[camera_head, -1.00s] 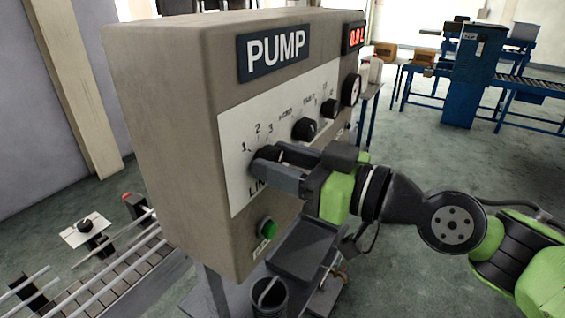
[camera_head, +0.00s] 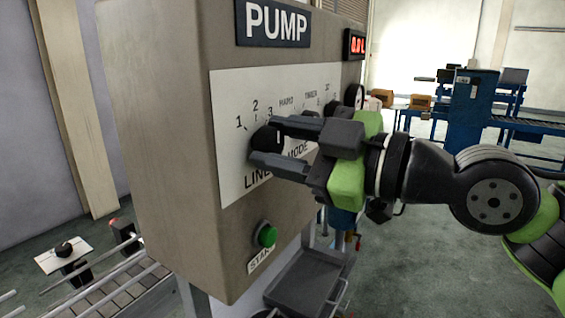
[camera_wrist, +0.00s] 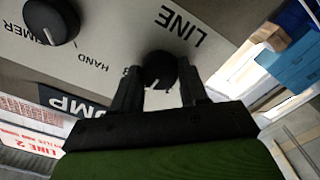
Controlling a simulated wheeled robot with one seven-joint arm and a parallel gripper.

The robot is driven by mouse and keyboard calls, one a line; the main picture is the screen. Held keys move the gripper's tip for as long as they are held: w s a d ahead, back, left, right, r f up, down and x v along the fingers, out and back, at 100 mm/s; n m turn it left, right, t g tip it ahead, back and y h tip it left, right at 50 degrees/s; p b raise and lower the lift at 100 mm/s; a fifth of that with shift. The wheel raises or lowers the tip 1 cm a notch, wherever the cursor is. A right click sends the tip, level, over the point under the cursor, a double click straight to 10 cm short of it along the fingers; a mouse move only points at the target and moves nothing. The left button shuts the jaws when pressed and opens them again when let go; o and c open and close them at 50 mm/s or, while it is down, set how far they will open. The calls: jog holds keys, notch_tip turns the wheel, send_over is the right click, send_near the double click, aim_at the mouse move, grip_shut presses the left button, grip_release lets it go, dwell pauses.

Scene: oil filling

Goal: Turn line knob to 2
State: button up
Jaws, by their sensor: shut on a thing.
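The line knob (camera_head: 264,140) is a round black knob on the pump panel's white plate (camera_head: 228,95), above the word LINE, with 1, 2 and 3 around its upper side. My gripper (camera_head: 268,142) is shut on it, one finger above and one below in the head view. In the wrist view, the knob (camera_wrist: 158,66) sits between the fingertips (camera_wrist: 158,88). Its short white mark points away from the word LINE, toward my palm. My gripper hides part of the plate there, so I cannot read the number at the mark.
A green start button (camera_head: 267,236) is below the knob. A dark tray (camera_head: 300,282) lies below the panel. A roller conveyor (camera_head: 125,290) is at lower left. Open floor lies at right.

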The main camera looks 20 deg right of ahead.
jog(key=shift+n+b, duration=0.3)
jog(key=shift+n, duration=0.2)
jog(key=o, duration=1.1)
jog(key=shift+c, duration=0.2)
jog(key=shift+s, duration=0.1)
jog(key=p+v, duration=0.2)
jog(key=v, duration=1.3)
jog(key=shift+s+d, duration=0.25)
jog(key=shift+s, duration=0.05)
